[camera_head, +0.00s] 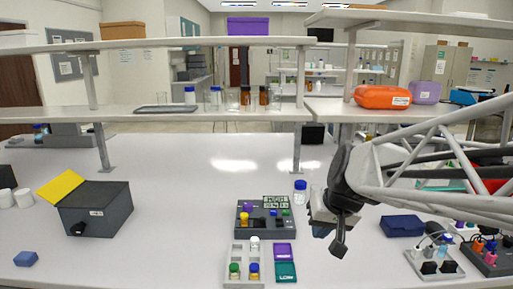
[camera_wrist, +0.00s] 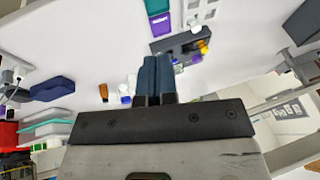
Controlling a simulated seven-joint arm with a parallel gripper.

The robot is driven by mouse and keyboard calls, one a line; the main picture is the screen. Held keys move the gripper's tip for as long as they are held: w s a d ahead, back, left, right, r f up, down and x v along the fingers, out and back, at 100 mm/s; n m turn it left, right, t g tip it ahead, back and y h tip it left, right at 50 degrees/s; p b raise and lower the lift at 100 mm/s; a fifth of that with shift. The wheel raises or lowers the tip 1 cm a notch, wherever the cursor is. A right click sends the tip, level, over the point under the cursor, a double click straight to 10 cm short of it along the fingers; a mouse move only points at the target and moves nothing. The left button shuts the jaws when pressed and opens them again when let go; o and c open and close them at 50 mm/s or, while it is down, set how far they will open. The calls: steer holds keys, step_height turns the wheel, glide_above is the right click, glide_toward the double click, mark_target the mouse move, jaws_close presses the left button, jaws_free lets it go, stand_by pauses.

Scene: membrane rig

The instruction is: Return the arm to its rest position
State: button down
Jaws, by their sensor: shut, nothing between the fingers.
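My gripper (camera_head: 338,246) hangs over the right middle of the bench in the head view, with its fingers pointing down. In the wrist view my gripper (camera_wrist: 156,72) has its two dark fingers side by side and shut, with nothing between them. The arm reaches in from the right edge of the head view. The membrane rig (camera_head: 249,220), a dark grey block with coloured parts, stands on the bench to the left of the gripper; it also shows in the wrist view (camera_wrist: 172,42). The gripper is apart from it.
A small rack (camera_head: 229,268) with several vials, purple and teal boxes (camera_head: 285,272), and a blue-capped bottle (camera_head: 300,192) stand near the gripper. A blue case (camera_head: 402,226) and a socket strip (camera_head: 434,264) lie to the right. A shelf (camera_head: 200,114) spans the back.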

steer(key=s+d+f+h, duration=0.1)
steer(key=s+d, duration=0.1)
steer(key=s, duration=0.6)
steer(key=s+d+f+g+h, duration=0.1)
steer(key=s+d+h, duration=0.1)
steer(key=s, duration=0.7)
steer(key=shift+s+f, duration=0.2)
steer(key=shift+s, duration=0.05)
steer(key=shift+d, duration=0.1)
